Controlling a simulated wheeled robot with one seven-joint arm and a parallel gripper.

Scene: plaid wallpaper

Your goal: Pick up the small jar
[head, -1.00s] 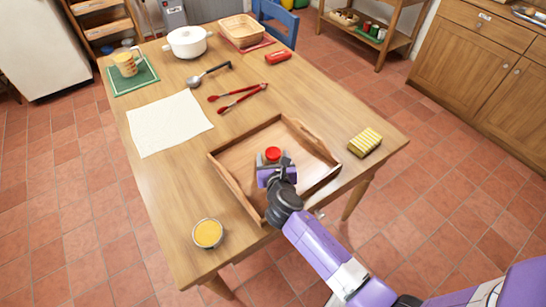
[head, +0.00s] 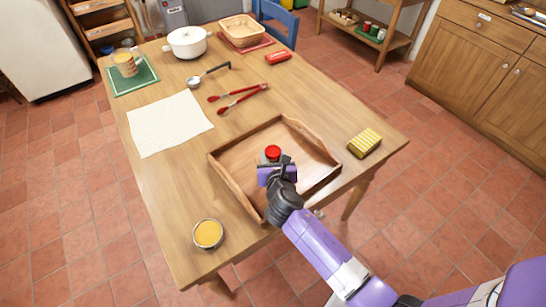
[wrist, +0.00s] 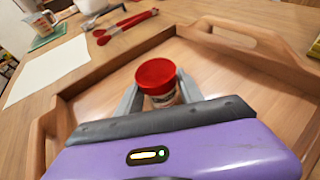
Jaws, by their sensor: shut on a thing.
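The small jar (head: 273,152) has a red lid and stands over the wooden tray. In the wrist view the jar (wrist: 157,82) is upright between the two grey fingers, with part of a label showing below the lid. My gripper (head: 275,164) is shut on the jar; in the wrist view the fingers (wrist: 160,97) press on its two sides. The jar's lower part is hidden behind my gripper, so I cannot tell whether it touches the tray floor. The wooden tray (head: 232,191) with raised handled ends lies on the table's near part.
A yellow striped sponge (head: 365,142) lies right of the tray, and a bowl of yellow contents (head: 208,234) at the near left. Red tongs (head: 238,99), a ladle (head: 208,75) and a white cloth (head: 168,122) lie beyond the tray. A white pot (head: 187,41) stands at the back.

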